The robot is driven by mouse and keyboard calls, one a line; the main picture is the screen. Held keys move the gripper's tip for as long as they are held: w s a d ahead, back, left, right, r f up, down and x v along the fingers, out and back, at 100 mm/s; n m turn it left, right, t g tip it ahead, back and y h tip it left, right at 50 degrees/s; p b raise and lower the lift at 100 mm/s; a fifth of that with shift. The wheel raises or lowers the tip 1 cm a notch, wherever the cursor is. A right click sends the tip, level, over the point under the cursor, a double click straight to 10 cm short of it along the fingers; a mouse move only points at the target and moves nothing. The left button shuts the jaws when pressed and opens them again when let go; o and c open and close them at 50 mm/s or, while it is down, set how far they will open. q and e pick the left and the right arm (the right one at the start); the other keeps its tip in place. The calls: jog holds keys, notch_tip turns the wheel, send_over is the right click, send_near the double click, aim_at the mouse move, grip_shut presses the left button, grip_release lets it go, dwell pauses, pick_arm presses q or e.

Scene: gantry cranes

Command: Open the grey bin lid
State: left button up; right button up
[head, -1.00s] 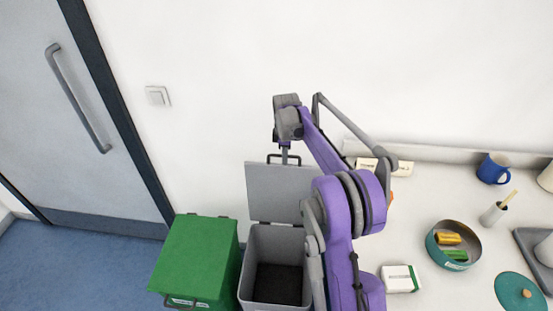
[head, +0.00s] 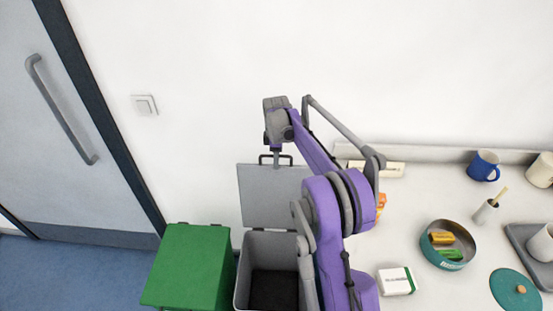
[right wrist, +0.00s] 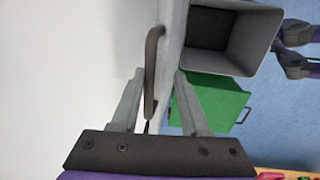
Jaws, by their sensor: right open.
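The grey bin (head: 241,283) stands open, its dark inside showing, and its mouth also shows in the right wrist view (right wrist: 247,50). The grey bin lid (head: 270,195) stands upright at the bin's back edge, near the wall. Its dark handle (head: 263,160) is at the lid's top edge. My right gripper (head: 276,150) is at that handle, pointing down. In the right wrist view my right gripper (right wrist: 158,72) is open, with the handle (right wrist: 152,80) between its spread fingers. I see a gap beside the handle. My left gripper is not recognisable in either view.
A green bin (head: 188,268) with a shut lid stands close to the left of the grey bin. The white table (head: 420,205) at right holds a teal pot (head: 428,255), a small box (head: 396,281) and mugs. A door (head: 60,150) and free blue floor lie left.

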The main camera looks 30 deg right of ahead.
jog(key=shift+r, duration=0.1)
notch_tip(320, 180, up, 11)
jog(key=s, duration=0.1)
jog(key=shift+a+f, duration=0.2)
jog(key=shift+a, duration=0.15)
dwell(0.4)
jog(key=s+a+r+m+t, duration=0.2)
jog(key=s+a+m, duration=0.3)
jog(key=s+a, duration=0.75)
jog(key=s+a+f+m+t, duration=0.1)
jog(key=s+a+f+m, duration=0.2)
jog(key=s, duration=0.6)
jog(key=s+a+f+m+t, duration=0.1)
jog(key=s+a+f+m, duration=0.2)
jog(key=s+f, duration=0.4)
jog(key=s+a, duration=0.1)
jog(key=s, duration=0.2)
jog(key=shift+a+f+t+y, duration=0.3)
jog(key=shift+f+y, duration=0.1)
